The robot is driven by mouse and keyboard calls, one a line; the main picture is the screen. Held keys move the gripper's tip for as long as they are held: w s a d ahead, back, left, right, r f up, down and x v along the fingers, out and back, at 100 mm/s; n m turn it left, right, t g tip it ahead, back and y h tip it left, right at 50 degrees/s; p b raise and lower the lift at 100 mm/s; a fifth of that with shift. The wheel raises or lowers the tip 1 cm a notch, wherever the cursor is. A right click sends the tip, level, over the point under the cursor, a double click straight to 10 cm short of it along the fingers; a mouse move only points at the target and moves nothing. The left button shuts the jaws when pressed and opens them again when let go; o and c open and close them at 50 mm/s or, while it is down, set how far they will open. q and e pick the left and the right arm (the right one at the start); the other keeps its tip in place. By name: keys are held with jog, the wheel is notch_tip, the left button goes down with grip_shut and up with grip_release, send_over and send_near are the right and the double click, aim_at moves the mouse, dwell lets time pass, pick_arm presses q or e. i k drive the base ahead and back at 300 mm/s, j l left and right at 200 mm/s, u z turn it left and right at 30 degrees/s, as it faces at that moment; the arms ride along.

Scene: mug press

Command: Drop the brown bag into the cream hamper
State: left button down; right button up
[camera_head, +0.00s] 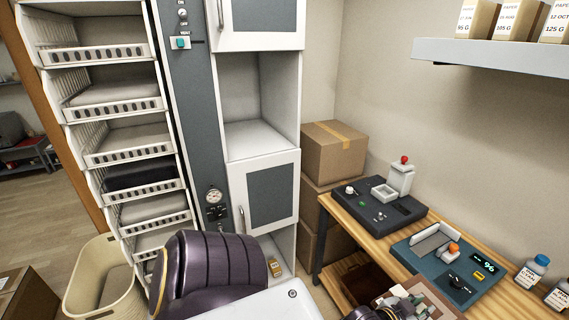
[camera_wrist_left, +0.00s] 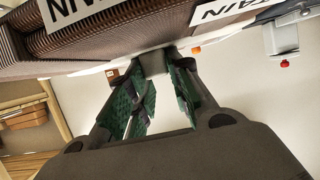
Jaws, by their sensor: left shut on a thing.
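The brown bag (camera_wrist_left: 120,32) fills the upper part of the left wrist view. It looks ribbed and carries white labels with partly cut-off lettering. My left gripper (camera_wrist_left: 155,85) is shut on a grey tab at the bag, with a green finger pad on each side. In the head view my left gripper (camera_head: 408,304) and part of the bag show at the bottom edge, right of the middle; most of the bag is out of frame. The cream hamper (camera_head: 75,290) stands on the floor at lower left, open at the top, well apart from the bag. My right gripper is out of view.
A white rack (camera_head: 115,108) of several drawers stands behind the hamper. Tall cabinets (camera_head: 270,195) stand beside it. A wooden bench (camera_head: 350,228) with two devices and bottles is at right. Cardboard boxes (camera_head: 335,155) are stacked in the corner. My purple arm covers the lower middle.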

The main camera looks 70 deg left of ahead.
aim_at(119, 293)
jog(key=u, duration=3.85)
jog(key=i+z, duration=0.1)
